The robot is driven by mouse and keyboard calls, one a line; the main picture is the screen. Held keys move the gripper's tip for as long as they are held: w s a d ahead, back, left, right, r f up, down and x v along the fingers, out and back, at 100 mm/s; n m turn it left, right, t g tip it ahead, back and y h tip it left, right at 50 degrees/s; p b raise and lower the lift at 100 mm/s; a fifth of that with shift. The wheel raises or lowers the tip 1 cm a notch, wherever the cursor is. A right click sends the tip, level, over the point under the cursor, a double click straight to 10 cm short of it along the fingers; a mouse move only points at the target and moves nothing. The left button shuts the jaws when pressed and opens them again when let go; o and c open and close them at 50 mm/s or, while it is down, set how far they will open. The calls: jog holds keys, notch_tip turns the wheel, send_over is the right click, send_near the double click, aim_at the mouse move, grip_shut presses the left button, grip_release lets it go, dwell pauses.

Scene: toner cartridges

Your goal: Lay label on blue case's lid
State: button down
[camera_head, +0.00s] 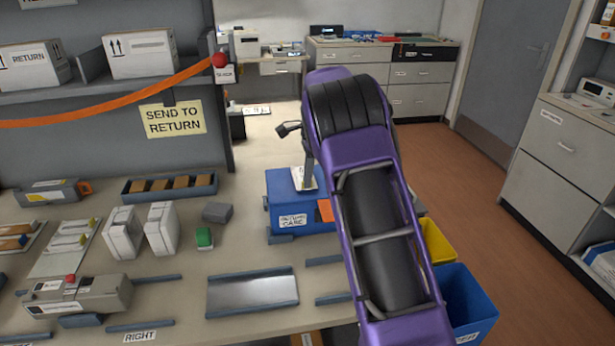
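The blue case (283,190) stands on the worktable, with a "RETURN CASE" plate on its front. Its right part is hidden behind my purple arm. A white label (299,178) with some print shows at the lid, partly covered by a grey finger of my gripper (307,172). The finger points down and meets or nearly meets the label. I cannot tell whether the label lies flat on the lid or is held just above it. The rest of the gripper is hidden behind the arm, so its opening does not show.
A green-topped small block (204,238) and a grey block (217,212) lie left of the case. White boxes (162,228) stand farther left. A metal tray (252,293) lies in front. Yellow (437,242) and blue bins (466,298) stand at right. An orange strap (120,105) crosses the shelf.

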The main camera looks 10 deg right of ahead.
jog(key=shift+f, duration=0.6)
jog(key=c, duration=1)
grip_release()
jog(key=shift+o, duration=0.2)
jog(key=shift+r, duration=0.1)
